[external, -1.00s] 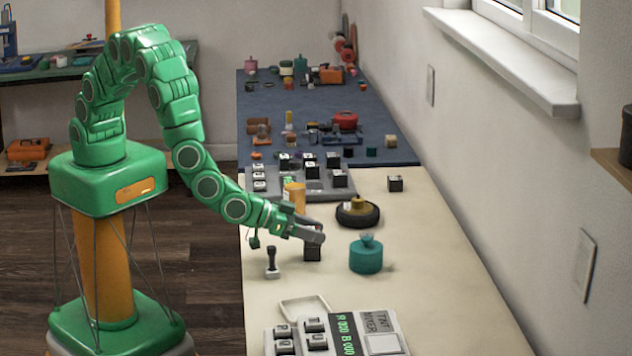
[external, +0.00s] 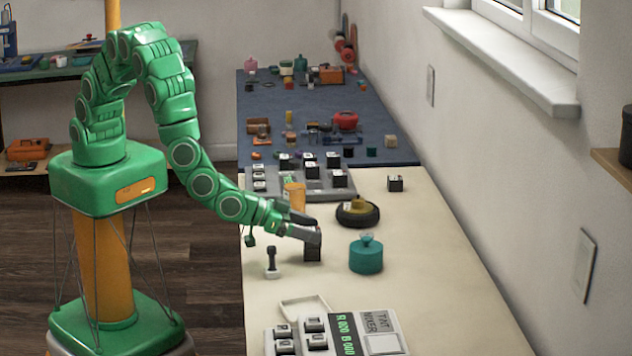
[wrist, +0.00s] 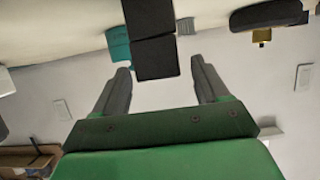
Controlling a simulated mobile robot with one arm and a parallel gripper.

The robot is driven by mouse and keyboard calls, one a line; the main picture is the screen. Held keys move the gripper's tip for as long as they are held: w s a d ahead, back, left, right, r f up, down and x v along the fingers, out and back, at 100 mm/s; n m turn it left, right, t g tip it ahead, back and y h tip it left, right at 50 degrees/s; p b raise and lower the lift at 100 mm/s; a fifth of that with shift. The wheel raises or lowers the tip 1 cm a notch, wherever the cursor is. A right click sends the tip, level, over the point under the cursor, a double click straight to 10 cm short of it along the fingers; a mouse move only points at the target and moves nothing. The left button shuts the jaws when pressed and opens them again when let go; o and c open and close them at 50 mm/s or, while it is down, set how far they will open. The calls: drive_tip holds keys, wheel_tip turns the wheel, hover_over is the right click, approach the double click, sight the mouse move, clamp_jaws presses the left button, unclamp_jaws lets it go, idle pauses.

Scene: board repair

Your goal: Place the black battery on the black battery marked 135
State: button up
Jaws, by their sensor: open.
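Two black batteries stand one on top of the other, as the wrist view shows with the table at the top of the picture. The upper black battery (wrist: 156,58) rests on the lower black battery (wrist: 151,17), slightly out of line with it. In the external view the lower battery (external: 313,254) stands on the cream table, and the fingers partly hide the upper one. My gripper (wrist: 160,68) is open, with its fingers apart on either side of the upper battery and a gap to each. It also shows in the external view (external: 313,230). No 135 mark is readable.
A teal container (external: 366,257) stands to the right and a small black-and-white stamp-like object (external: 272,262) to the left. An orange block (external: 294,194), a black ring (external: 373,216) and a grey tray (external: 318,192) with several batteries lie behind. A grey mixer device (external: 375,322) is in front.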

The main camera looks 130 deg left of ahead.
drive_tip(key=s+d+r+m+h, duration=0.1)
drive_tip(key=s+d+r+h, duration=0.3)
drive_tip(key=d+r, duration=0.3)
drive_tip(key=s+d+r+m+h, duration=0.1)
drive_tip(key=s+d+r+h, duration=0.35)
drive_tip(key=d, duration=0.55)
drive_tip(key=s+d+r+m+g+h, duration=0.35)
drive_tip(key=s+r, duration=0.35)
drive_tip(key=s, duration=0.4)
drive_tip(key=s+a+r+m+g, duration=0.1)
drive_tip(key=s+a+r+g, duration=0.1)
drive_tip(key=s, duration=0.9)
drive_tip(key=s+a+r+m+g+y, duration=0.1)
drive_tip(key=s+a+r+g, duration=0.2)
drive_tip(key=s, duration=0.9)
drive_tip(key=s+a+r+m+g+y, duration=0.1)
drive_tip(key=s+a+r+g, duration=0.2)
drive_tip(key=s, duration=0.8)
drive_tip(key=a, duration=0.2)
drive_tip(key=shift+s+a, duration=0.35)
drive_tip(key=shift+s, duration=0.05)
